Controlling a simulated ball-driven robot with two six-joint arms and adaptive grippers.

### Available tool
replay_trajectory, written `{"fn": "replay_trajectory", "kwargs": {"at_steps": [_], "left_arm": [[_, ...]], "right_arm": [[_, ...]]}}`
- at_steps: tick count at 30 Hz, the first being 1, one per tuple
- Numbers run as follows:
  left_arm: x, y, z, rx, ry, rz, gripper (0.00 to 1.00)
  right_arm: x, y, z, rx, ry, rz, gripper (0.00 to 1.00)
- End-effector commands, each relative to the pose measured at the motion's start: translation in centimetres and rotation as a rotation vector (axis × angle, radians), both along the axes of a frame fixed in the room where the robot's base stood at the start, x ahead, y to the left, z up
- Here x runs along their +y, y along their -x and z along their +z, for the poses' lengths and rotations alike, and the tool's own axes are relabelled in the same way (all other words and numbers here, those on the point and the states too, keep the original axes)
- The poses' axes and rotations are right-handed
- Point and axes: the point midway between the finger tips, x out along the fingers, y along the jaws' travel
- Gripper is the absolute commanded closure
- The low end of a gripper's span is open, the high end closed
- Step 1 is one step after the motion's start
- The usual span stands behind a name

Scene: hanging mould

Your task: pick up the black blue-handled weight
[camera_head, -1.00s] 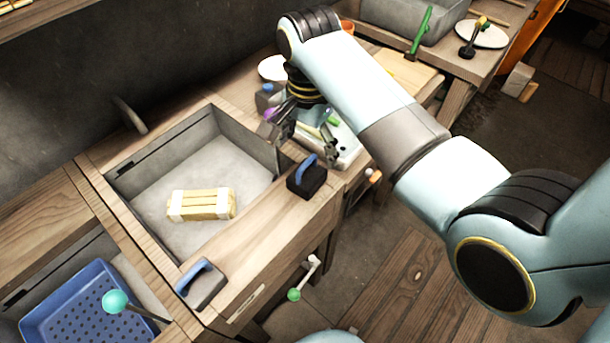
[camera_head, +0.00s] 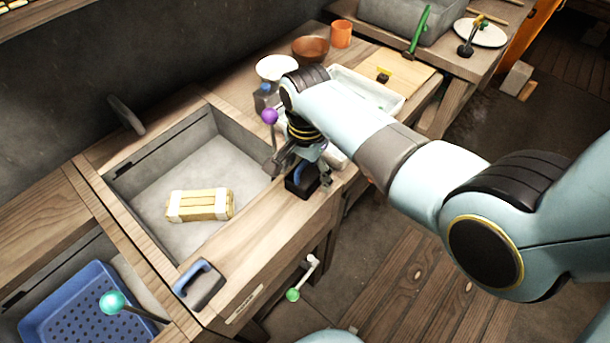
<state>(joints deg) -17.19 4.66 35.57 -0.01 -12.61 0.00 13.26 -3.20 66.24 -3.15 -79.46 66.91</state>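The black blue-handled weight (camera_head: 297,189) stands on the wooden counter at the right edge of the basin. My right gripper (camera_head: 300,172) is directly above it, pointing down, with one finger to the left and one to the right of the handle. The fingers look spread apart. The gripper hides part of the weight and its blue handle, and I cannot tell whether they touch. A second, greyer blue-handled weight (camera_head: 202,289) stands on the counter's front left part. My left gripper is not in view.
A pale yellow banded block (camera_head: 200,205) lies in the grey basin (camera_head: 150,186). A purple-knobbed lever (camera_head: 269,117) stands close behind the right gripper. A blue perforated tray (camera_head: 62,325) is at the lower left. The counter between the two weights is clear.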

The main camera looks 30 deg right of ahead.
Motion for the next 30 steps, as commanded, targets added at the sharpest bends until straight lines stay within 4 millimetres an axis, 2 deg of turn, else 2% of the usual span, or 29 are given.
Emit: {"fn": "replay_trajectory", "kwargs": {"at_steps": [2,17,26,30], "left_arm": [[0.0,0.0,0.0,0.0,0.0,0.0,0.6],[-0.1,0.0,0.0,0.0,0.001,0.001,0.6],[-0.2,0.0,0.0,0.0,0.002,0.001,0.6],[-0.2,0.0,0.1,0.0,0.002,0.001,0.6]], "right_arm": [[0.0,0.0,0.0,0.0,0.0,0.0,0.34],[0.0,0.0,0.0,0.0,0.0,0.0,0.99],[0.0,-0.1,0.3,-0.002,0.0,0.0,0.99],[0.0,-0.1,1.3,-0.004,0.001,0.0,0.99]]}}
